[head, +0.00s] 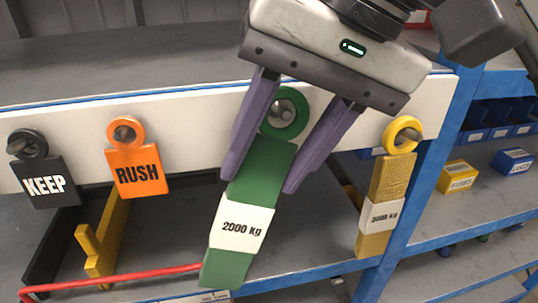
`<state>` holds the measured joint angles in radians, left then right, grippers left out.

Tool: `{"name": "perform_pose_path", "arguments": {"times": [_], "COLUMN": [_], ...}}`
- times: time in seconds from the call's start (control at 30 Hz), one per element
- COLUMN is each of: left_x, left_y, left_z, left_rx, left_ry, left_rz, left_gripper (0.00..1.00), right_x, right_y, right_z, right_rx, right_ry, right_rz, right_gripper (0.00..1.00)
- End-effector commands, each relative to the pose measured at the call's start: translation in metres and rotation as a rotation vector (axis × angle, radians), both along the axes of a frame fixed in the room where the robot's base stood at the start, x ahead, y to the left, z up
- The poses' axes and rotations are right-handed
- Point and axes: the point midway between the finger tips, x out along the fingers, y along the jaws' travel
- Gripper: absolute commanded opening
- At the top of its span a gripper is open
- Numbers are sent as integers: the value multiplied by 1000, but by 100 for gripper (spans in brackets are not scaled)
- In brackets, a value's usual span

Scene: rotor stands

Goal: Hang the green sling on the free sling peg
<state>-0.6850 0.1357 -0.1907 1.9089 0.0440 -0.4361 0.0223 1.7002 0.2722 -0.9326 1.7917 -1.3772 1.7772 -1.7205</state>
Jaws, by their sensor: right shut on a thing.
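The green sling (241,200), with a white "2000 kg" label, hangs slightly tilted in the middle of the head view. My right gripper (261,182) comes from above, its two purple fingers shut on the sling's sides below the ring. The sling's green ring (294,126) shows between the fingers. A grey peg (283,108) appears inside the ring; the gripper body partly hides the area above, and I cannot tell how far the ring is on it. A yellow sling (385,185) hangs by its ring on a peg at the right. My left gripper is not in view.
On the white rail (75,128), a black "KEEP" tag (43,183) and an orange "RUSH" tag (137,172) hang on pegs at the left. A blue post (432,170) stands right. A red bar (125,278) crosses the lower left. Blue and yellow boxes sit on right shelves.

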Motion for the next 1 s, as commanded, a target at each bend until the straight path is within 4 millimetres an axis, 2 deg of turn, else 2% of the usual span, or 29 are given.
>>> {"name": "perform_pose_path", "arguments": {"times": [0.37,0.4,0.5,1.0], "left_x": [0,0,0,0], "left_y": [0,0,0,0], "left_z": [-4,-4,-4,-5], "left_rx": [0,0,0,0], "left_ry": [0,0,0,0], "left_rz": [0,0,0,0], "left_gripper": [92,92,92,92], "right_x": [0,0,0,0], "right_y": [0,0,0,0], "right_z": [-4,-4,-4,-5], "right_rx": [1,1,1,0], "right_ry": [-1,-1,-1,1], "right_rz": [0,0,0,0], "right_gripper": [14,45,62,64]}}
